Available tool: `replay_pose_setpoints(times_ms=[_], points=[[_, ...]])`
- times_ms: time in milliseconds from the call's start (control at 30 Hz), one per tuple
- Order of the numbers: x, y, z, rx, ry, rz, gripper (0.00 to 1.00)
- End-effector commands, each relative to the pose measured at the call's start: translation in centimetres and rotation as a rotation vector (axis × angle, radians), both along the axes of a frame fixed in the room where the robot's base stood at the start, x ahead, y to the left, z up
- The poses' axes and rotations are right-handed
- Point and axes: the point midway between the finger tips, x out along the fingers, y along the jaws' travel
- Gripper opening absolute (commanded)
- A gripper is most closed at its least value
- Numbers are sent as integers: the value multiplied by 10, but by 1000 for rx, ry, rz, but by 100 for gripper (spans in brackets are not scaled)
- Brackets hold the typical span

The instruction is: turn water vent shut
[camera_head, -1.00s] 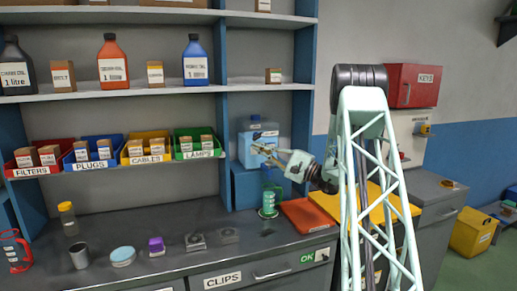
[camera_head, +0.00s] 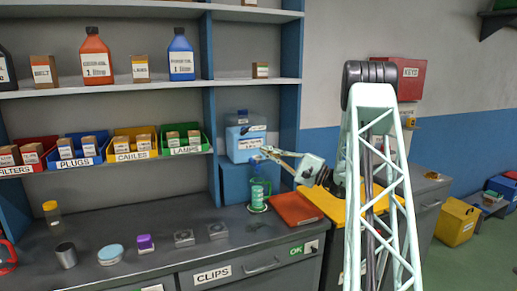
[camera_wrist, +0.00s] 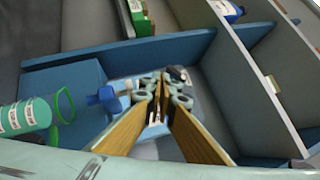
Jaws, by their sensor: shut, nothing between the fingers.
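The blue water container (camera_head: 240,150) stands on a blue box at the back right of the bench, with a white label and a dark cap (camera_head: 242,113) on top. I cannot tell for sure which part is the vent. My gripper (camera_head: 266,151) is in front of the container's right side; its fingers are shut and empty. In the wrist view, the shut fingers (camera_wrist: 158,76) partly hide the container. A dark round part (camera_wrist: 178,74) shows just beyond the tips, and a blue tap (camera_wrist: 107,98) is to their left. I cannot tell whether the fingers touch anything.
A blue shelf upright (camera_head: 210,120) is close at left. A red flat case (camera_head: 297,209) lies to the right of the jug.

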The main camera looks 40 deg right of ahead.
Motion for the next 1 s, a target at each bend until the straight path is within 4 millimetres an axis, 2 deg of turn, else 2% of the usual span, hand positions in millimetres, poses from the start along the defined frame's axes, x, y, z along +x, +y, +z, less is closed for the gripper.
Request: replay_pose_setpoints(times_ms=[200,400,767,1000], points=[[-16,-7,-5,1,0,1,0],[-20,-8,-6,1,0,1,0],[-19,-8,-6,-1,3,1,0],[-4,7,-5,-53,42,-2,0]])
